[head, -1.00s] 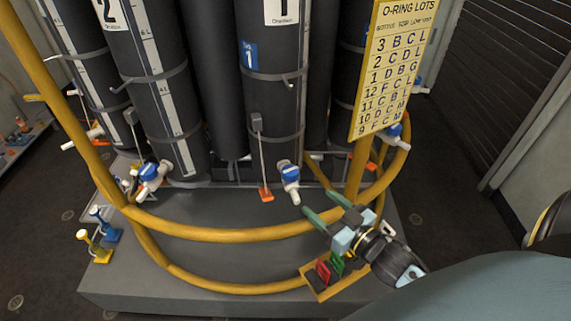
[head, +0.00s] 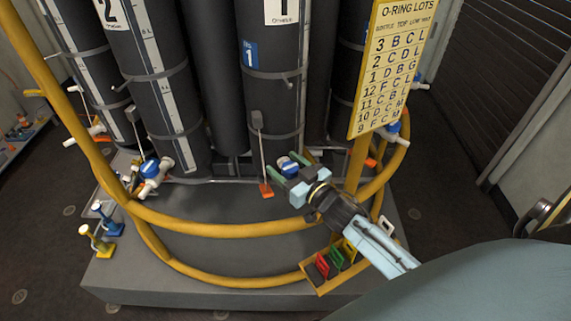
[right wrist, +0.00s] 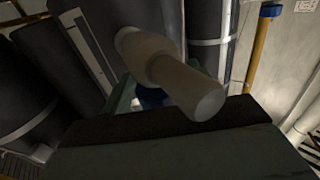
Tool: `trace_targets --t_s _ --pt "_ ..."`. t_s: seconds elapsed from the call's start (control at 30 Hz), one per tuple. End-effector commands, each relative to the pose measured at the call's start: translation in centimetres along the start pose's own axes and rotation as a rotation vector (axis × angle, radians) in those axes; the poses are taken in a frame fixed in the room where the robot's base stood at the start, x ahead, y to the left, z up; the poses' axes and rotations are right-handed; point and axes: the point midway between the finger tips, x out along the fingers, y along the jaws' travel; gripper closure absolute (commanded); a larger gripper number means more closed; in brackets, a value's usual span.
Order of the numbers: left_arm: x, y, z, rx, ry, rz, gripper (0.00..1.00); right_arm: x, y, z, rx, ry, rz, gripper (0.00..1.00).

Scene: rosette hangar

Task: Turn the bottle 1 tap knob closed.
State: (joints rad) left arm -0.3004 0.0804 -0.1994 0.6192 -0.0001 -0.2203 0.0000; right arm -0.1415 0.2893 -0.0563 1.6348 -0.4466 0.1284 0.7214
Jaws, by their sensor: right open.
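Bottle 1 (head: 268,95) is the tall black cylinder with a blue "1" tag in the head view. Its tap has a blue knob (head: 288,163) low at its front, partly hidden by my right gripper (head: 291,167). That gripper is open, with one green finger on each side of the knob. I cannot tell whether they touch it. In the right wrist view the pale tap body (right wrist: 172,72) fills the middle. A bit of the blue knob (right wrist: 152,97) shows below it, close to the fingers. My left gripper is not in view.
Yellow rails (head: 235,230) curve in front of the bottles, under my right arm. Another blue-knobbed tap (head: 151,172) is at bottle 2, on the left. A yellow lot sign (head: 390,70) stands at right. A yellow tray (head: 318,286) with coloured tags sits by the lower rail.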

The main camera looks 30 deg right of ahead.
Motion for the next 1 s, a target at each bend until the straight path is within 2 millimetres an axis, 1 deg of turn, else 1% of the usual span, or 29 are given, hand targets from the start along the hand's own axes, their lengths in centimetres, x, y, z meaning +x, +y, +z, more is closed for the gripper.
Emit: trace_targets --t_s 0.1,0.33,0.37,0.6,0.7,0.87,1.0 --pt "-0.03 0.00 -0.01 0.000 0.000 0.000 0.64 0.38 -0.01 -0.01 0.001 0.000 0.000 0.39" --pt "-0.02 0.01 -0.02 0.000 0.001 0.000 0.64 0.40 -0.01 0.01 0.001 0.000 0.000 0.39" --pt "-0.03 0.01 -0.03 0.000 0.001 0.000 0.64 0.40 -0.01 0.01 0.001 0.000 0.000 0.42" --pt "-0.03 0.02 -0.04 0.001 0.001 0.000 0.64 0.38 -0.02 0.01 0.000 0.000 0.000 0.73" --pt "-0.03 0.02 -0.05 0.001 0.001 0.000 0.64 0.37 -0.02 0.01 0.000 0.000 0.000 0.84" --pt "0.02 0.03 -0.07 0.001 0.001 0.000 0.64 0.42 -0.08 -0.01 0.004 0.003 0.024 0.84" --pt "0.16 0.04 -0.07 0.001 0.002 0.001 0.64 0.44 0.02 -0.01 0.008 0.005 0.099 0.84"
